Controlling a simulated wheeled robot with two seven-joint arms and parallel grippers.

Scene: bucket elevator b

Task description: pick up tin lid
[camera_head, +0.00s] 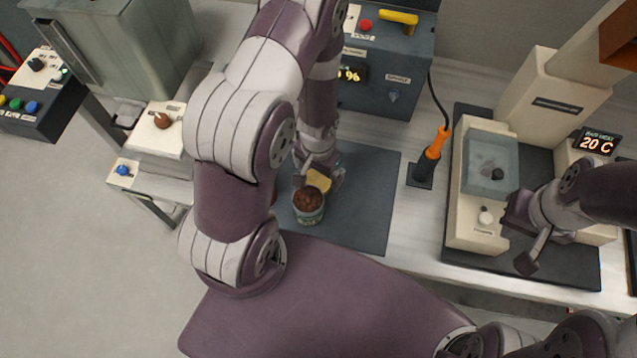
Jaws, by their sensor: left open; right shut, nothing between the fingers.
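A tin (308,212) with a pale label stands open on the dark mat, and brown contents show at its top. A yellowish tin lid (319,181) lies just behind the tin, partly hidden by my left gripper. My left gripper (317,184) is pointed down over the lid, with its fingers open on either side of it. I cannot tell whether the fingers touch the lid. My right gripper (527,261) is shut and empty, in front of the beige machine at the right.
The dark mat (365,208) is clear to the right of the tin. A beige machine (470,215) stands at right, with an orange-handled tool (437,142) upright beside it. A dark control box (405,75) stands behind.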

